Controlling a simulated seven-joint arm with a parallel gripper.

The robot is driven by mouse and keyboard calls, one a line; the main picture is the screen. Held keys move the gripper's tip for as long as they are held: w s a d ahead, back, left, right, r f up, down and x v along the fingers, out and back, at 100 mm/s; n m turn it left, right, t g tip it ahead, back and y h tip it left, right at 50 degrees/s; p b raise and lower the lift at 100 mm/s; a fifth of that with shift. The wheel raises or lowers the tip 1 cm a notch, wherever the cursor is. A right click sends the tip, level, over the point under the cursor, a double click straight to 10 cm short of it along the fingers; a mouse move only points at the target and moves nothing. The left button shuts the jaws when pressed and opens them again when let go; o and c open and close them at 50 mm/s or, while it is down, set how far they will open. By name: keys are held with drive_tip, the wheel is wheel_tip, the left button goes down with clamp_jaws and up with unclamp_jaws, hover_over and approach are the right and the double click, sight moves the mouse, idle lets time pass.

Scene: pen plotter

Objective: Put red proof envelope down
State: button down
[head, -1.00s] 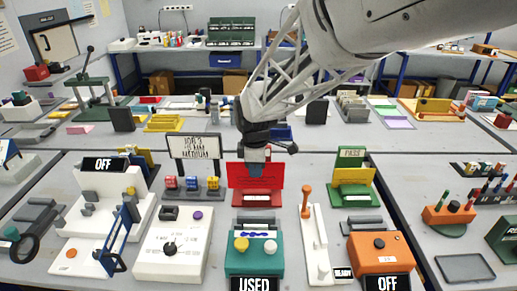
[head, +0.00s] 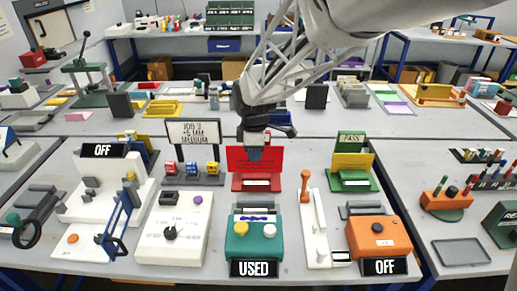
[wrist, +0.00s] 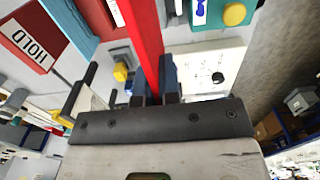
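The red proof envelope (head: 240,160) is an upright flat red panel near the middle of the head view. My gripper (head: 256,152) comes down over its top middle and covers part of it. In the wrist view the envelope (wrist: 146,40) shows edge-on as a long red strip running between the two dark blue fingers of my gripper (wrist: 154,88), which look closed on it. A low red stand (head: 257,186) with a white label lies directly below the envelope. The envelope's lower edge is at or in this stand; I cannot tell whether it rests there.
A green PASS stand (head: 352,183) is to the right. The job sign (head: 194,132) is to the left. The teal USED box (head: 255,240), orange OFF box (head: 377,238) and white lever unit (head: 316,235) stand in front. A red HOLD sign (wrist: 28,40) shows in the wrist view.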

drive_tip(key=w+f, duration=0.7)
drive_tip(key=w, duration=0.4)
drive_tip(key=shift+w+f, duration=0.2)
drive_tip(key=shift+w, duration=0.2)
wheel_tip(320, 180, down, 6)
drive_tip(key=shift+f, duration=0.15)
idle(0.5)
drive_tip(key=shift+f, duration=1.85)
drive_tip(key=shift+f, duration=0.1)
drive_tip(key=c, duration=1.3)
unclamp_jaws()
